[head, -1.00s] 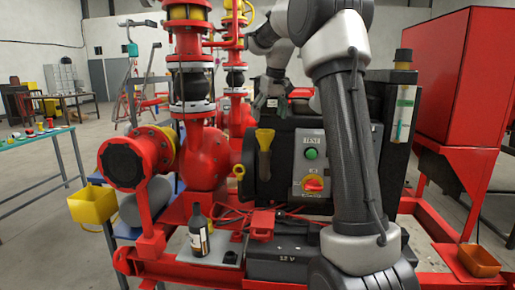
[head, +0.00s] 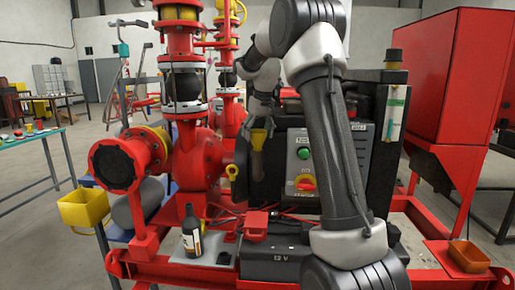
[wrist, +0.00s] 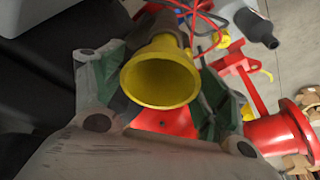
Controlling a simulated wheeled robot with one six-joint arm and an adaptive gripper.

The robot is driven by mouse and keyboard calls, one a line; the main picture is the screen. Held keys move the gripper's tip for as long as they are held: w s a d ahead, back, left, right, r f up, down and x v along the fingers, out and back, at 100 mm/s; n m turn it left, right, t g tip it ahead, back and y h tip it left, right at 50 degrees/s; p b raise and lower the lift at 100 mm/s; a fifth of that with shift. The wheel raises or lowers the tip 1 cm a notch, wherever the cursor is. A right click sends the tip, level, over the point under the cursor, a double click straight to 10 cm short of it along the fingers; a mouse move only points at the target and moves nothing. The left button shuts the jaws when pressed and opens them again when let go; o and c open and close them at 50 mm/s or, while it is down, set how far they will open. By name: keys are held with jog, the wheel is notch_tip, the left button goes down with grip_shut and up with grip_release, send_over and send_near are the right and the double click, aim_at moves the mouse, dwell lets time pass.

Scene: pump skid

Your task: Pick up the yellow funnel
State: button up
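The yellow funnel (head: 259,137) hangs upright, mouth up, against the black box beside the control panel. Its lower part looks duller and darker. In the wrist view, the funnel's wide mouth (wrist: 160,78) faces the camera and sits between the two green-padded fingers of my gripper (wrist: 158,95). The fingers are spread, one on each side of the rim. I cannot tell whether they touch it. In the head view my gripper (head: 261,108) is just above the funnel, small and partly blended with the dark box behind.
The control panel (head: 303,163) with a green button and red-yellow switch is right of the funnel. Red pump piping (head: 200,160) stands close on the left. A dark bottle (head: 191,232) and a 12 V battery (head: 275,258) stand below. A yellow bin (head: 83,208) hangs at left.

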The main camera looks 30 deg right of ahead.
jog(key=c, duration=0.7)
notch_tip(320, 180, up, 10)
jog(key=shift+s, duration=0.1)
